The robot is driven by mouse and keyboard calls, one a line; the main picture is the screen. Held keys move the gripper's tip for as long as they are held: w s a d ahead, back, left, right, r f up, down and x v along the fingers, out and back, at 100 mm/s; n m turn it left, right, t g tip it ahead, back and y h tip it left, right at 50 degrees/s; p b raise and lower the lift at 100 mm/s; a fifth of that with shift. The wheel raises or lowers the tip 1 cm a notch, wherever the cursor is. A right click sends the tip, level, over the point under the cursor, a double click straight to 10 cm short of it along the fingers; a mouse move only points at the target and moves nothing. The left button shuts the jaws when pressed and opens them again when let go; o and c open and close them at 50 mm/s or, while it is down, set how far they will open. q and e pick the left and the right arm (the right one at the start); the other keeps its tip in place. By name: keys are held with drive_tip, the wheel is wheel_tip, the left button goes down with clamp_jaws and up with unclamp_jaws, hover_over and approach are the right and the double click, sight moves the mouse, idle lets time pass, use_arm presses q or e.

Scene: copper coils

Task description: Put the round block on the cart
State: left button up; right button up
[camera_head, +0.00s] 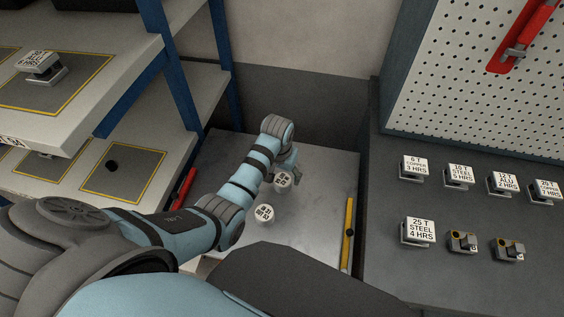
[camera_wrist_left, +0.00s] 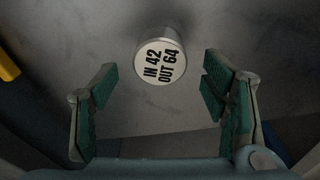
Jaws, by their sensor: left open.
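Two round blocks with white printed tops are on the cart's grey metal top (camera_head: 315,205) in the head view. The nearer round block (camera_head: 264,214) stands apart from my gripper, beside my left forearm. The farther round block (camera_head: 283,179) is right by my left gripper (camera_head: 292,172), which partly hides the surface there. In the left wrist view, a round block (camera_wrist_left: 160,58) reads "IN 42 OUT 64" and lies ahead of the space between my open fingers (camera_wrist_left: 158,90). No finger touches it there, and nothing is held. My right gripper is not in view.
A shelf rack (camera_head: 120,75) with blue posts stands left, holding a labelled square block (camera_head: 40,65). On the right, a dark bench (camera_head: 455,280) carries several labelled blocks below a pegboard (camera_head: 470,80). A yellow bar (camera_head: 348,235) and red bar (camera_head: 184,190) flank the cart top.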

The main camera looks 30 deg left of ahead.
sight(281, 184)
use_arm(q)
wheel_tip(281, 184, up, 8)
drive_tip(key=s+p, duration=0.1)
drive_tip(key=shift+p, duration=0.4)
